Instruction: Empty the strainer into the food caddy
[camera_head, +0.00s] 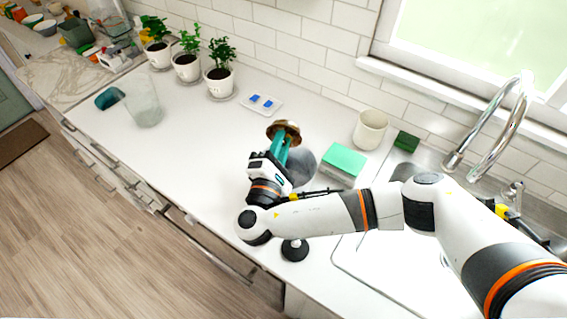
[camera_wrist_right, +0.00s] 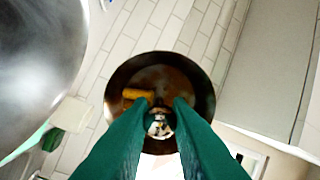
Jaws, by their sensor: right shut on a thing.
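My right gripper (camera_head: 283,145) reaches over the counter with its teal fingers shut on the strainer (camera_head: 286,128), a small round brown metal bowl. In the right wrist view the fingers (camera_wrist_right: 160,110) meet at the middle of the strainer (camera_wrist_right: 130,72); a yellow scrap (camera_wrist_right: 137,95) and some pale bits show in it. A grey round metal thing (camera_head: 302,168) stands beside and partly behind the gripper; it may be the food caddy, but I cannot tell. A shiny metal surface (camera_wrist_right: 35,55) fills the wrist view's upper left. My left gripper is not in view.
A green-topped sponge block (camera_head: 344,160), a cream cup (camera_head: 370,130) and the sink (camera_head: 385,255) lie to the right. A black round thing with a knob (camera_head: 294,250) sits near the front edge. Potted plants (camera_head: 220,82) line the wall.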

